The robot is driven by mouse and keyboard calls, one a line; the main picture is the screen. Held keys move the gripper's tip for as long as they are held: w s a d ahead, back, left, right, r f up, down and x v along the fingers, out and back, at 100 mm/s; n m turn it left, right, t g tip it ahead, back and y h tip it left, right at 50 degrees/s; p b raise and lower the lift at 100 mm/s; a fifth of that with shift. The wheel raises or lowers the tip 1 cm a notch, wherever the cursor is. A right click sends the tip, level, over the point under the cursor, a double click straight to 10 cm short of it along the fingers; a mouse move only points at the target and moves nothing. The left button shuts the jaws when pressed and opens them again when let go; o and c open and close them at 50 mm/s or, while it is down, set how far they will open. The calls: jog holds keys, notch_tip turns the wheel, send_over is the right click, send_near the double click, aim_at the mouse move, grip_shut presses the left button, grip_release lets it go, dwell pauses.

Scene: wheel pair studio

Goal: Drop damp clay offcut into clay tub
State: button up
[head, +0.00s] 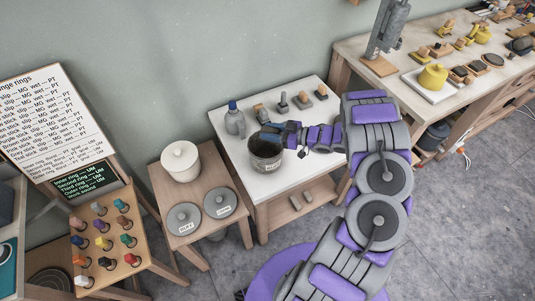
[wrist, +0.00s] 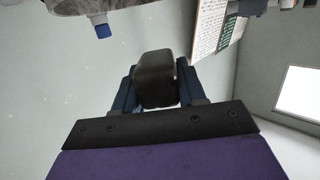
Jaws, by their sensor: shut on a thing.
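My gripper (head: 270,133) is at the dark grey tub (head: 266,157) on the white-topped table, at or just above its back rim. The tub is open at the top and has a small label that I cannot read clearly. In the wrist view my gripper (wrist: 157,92) is shut on a dark grey-brown block, the clay offcut (wrist: 155,76), with a finger on either side of it. In the head view I cannot make out the offcut. The inside of the tub is partly hidden by the gripper and arm.
A grey bottle (head: 235,124) with a blue cap stands just left of the tub. Small tools (head: 303,98) stand behind it. The white tabletop (head: 285,184) is clear in front.

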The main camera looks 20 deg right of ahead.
jog(key=shift+s+a+f, duration=0.1)
jog(key=shift+a+f, duration=0.25)
jog(key=shift+a, duration=0.2)
jog(key=f+b, duration=0.1)
jog(key=f, duration=0.4)
jog(key=shift+d+b, duration=0.2)
jog(key=shift+b, duration=0.2)
jog(key=o, duration=0.9)
jog(key=shift+c, duration=0.2)
jog(key=o, duration=0.4)
jog(key=shift+d+f, duration=0.15)
jog(key=shift+d, duration=0.4)
jog(key=shift+c, duration=0.2)
jog(key=shift+a, duration=0.1)
